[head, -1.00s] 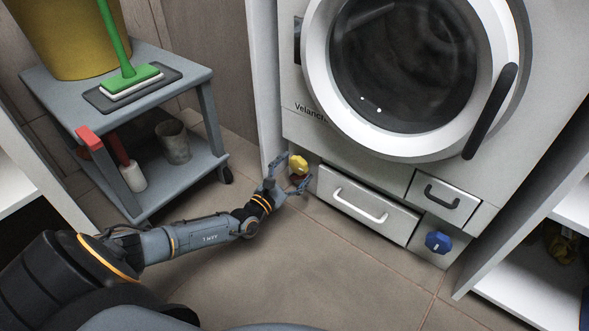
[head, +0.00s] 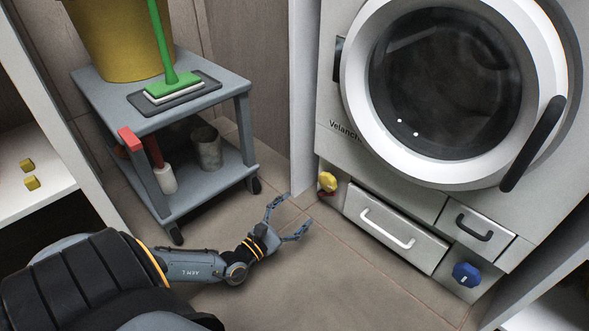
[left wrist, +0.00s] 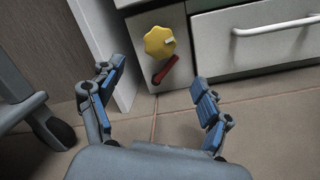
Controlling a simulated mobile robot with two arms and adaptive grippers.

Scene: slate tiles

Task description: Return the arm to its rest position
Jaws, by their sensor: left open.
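My left gripper (head: 288,217) is open and empty above the tiled floor, in front of the washing machine's lower left corner. Its two spread fingers also show in the left wrist view (left wrist: 158,105), with nothing between them. The yellow knob (head: 327,181) is on the machine's lower left front, apart from the fingers. In the left wrist view the yellow knob (left wrist: 159,42) has a red lever (left wrist: 165,70) just below it. My left arm (head: 190,265) reaches in from the lower left. My right gripper is not in view.
A grey cart (head: 240,88) with a yellow bucket (head: 115,40) and a green brush (head: 172,80) stands left of the gripper. The washing machine (head: 335,130) has a drawer (head: 385,243) and a blue knob (head: 466,275). White shelves flank both sides. The floor between is clear.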

